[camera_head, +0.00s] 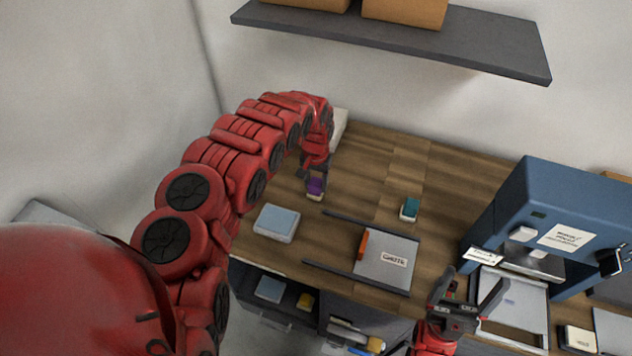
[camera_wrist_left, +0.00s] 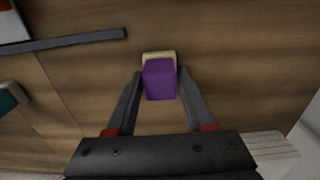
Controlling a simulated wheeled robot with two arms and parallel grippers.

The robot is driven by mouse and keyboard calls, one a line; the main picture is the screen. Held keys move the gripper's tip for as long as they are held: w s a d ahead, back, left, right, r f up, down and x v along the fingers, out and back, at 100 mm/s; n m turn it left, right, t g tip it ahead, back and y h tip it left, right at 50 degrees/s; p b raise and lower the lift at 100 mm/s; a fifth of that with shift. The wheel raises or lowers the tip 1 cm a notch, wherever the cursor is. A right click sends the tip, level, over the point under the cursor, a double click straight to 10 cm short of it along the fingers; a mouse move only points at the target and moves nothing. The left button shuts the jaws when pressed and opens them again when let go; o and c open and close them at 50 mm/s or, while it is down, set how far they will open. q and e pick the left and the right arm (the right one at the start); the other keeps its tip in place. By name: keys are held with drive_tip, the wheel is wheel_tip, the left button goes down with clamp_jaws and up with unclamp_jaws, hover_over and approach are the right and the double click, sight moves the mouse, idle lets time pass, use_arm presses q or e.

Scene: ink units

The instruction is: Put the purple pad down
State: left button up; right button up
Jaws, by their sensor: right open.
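The purple pad (camera_head: 315,186) has a cream base and is near the back left of the wooden worktop. It also shows in the left wrist view (camera_wrist_left: 158,80), between the fingertips. My left gripper (camera_head: 316,176) reaches down over the pad, and its fingers (camera_wrist_left: 160,72) are closed in on the pad's two sides. I cannot tell whether the base touches the worktop. My right gripper (camera_head: 468,296) is open and empty at the front edge, left of the blue press.
A teal pad (camera_head: 409,209) stands mid-worktop. A labelled plate (camera_head: 386,262) with an orange-red piece lies between dark rails (camera_head: 372,223). A pale blue-topped box (camera_head: 277,222) sits front left. The blue press (camera_head: 545,215) stands right. A grey shelf (camera_head: 390,40) hangs above.

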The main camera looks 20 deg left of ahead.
use_arm(q)
drive_tip(key=o, duration=0.3)
drive_tip(key=shift+w, duration=0.15)
drive_tip(key=shift+r, duration=0.15)
